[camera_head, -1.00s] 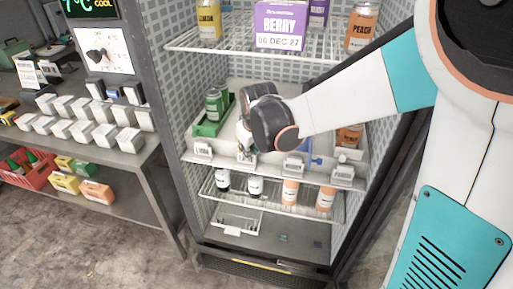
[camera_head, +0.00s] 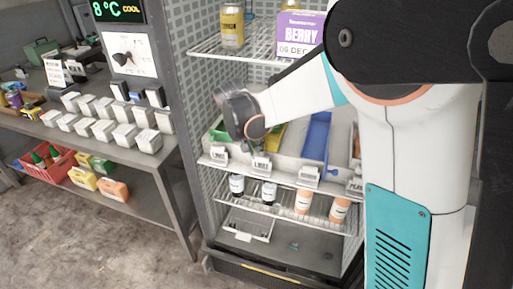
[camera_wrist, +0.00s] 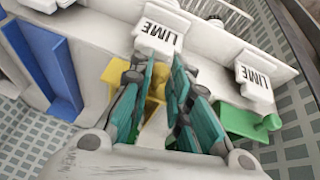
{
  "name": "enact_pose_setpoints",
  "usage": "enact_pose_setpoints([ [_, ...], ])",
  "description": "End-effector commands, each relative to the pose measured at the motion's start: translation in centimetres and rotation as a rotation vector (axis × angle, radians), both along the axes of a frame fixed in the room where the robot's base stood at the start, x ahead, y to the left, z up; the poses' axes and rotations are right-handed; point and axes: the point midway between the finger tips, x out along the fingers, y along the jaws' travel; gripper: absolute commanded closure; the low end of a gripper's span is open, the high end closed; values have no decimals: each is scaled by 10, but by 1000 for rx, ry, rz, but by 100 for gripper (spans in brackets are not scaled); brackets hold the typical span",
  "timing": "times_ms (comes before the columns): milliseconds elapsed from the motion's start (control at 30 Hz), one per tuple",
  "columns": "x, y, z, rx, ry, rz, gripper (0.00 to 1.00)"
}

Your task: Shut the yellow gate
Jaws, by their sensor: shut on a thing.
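In the head view the yellow gate (camera_head: 275,138) shows partly in the second lane of the middle shelf, behind a white label holder. My wrist hides its left part. In the wrist view, my gripper (camera_wrist: 160,76) has its teal fingers on either side of a yellow part of the gate (camera_wrist: 153,104), close behind a LIME label (camera_wrist: 160,28). The fingers are closed on it. They and the hand hide much of the gate, so its full position is unclear.
A green gate (camera_wrist: 247,122) stands on one side and a blue gate (camera_wrist: 45,62) on the other. White label holders (camera_head: 308,176) line the shelf front. A wire shelf (camera_head: 203,48) hangs above, and bottles (camera_head: 303,201) stand below. The freezer side wall (camera_head: 195,85) is close to my wrist.

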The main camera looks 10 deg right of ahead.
Motion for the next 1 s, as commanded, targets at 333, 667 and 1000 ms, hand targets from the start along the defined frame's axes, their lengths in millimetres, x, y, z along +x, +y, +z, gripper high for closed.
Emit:
enact_pose_setpoints([
  [333,4,1,0,1,1,-45,100],
  [667,4,1,0,1,0,-45,74],
  [1000,4,0,0,1,1,-44,62],
])
